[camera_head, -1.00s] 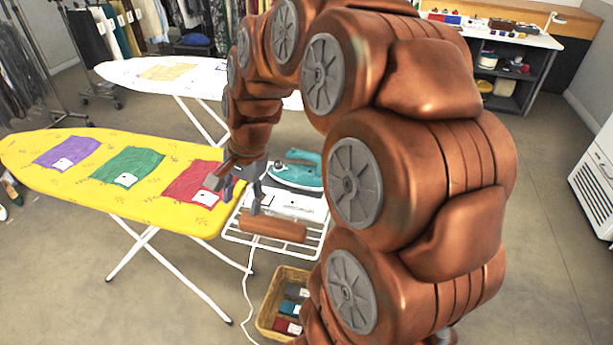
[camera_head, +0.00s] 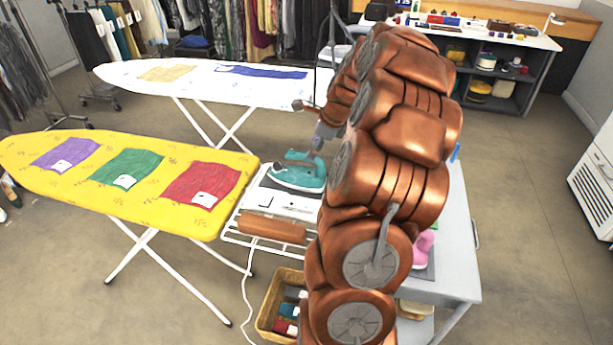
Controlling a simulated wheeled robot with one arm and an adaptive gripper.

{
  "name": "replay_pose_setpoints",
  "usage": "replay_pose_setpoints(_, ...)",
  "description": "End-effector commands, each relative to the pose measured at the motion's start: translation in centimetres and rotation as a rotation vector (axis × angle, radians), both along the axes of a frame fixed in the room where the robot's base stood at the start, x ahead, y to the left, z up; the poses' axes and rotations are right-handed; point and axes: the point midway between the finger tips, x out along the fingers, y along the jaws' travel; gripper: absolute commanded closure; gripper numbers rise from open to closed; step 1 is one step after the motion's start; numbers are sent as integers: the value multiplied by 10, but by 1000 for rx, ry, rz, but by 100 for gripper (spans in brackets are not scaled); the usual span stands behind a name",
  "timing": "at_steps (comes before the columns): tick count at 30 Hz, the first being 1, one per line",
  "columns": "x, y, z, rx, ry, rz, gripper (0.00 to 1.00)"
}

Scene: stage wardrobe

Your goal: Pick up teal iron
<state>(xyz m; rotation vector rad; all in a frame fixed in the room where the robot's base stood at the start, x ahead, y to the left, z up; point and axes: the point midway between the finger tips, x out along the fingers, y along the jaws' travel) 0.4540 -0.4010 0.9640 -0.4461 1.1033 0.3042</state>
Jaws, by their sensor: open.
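The teal iron (camera_head: 299,177) lies on a dark pad on the white rack (camera_head: 232,228) at the right end of the yellow ironing board (camera_head: 120,212). Its teal body and handle are mostly visible, and its right end is close to my arm in the picture. My gripper (camera_head: 318,143) appears just above and behind the iron's right side. It is open and empty, partly hidden by my own arm. I cannot tell whether a finger touches the handle.
A brown wooden roll (camera_head: 272,228) lies across the rack's front. A wicker basket (camera_head: 266,312) stands below. A white ironing board (camera_head: 150,88) is behind. A grey table (camera_head: 455,260) with a pink item (camera_head: 424,245) is at right, partly hidden by my arm.

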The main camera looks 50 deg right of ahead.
Motion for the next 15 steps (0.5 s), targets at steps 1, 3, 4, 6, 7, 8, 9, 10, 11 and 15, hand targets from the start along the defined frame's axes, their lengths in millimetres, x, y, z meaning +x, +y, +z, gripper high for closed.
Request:
replay_pose_setpoints(1, 1, 1, -3, 3, 2, 2, 45)
replay_pose_setpoints(3, 3, 2, -7, 2, 3, 3, 45)
replay_pose_setpoints(4, 3, 2, -8, 2, 3, 3, 45)
replay_pose_setpoints(6, 6, 2, -13, 2, 3, 3, 45)
replay_pose_setpoints(7, 7, 2, -16, 1, 4, 3, 45)
replay_pose_setpoints(8, 8, 3, -19, 2, 4, 3, 45)
replay_pose_setpoints(9, 10, 4, -24, 4, 5, 4, 45)
replay_pose_setpoints(10, 12, 4, -28, 5, 5, 5, 45)
replay_pose_setpoints(11, 13, 5, -31, 5, 5, 5, 45)
replay_pose_setpoints(15, 20, 3, -46, 0, 2, 3, 45)
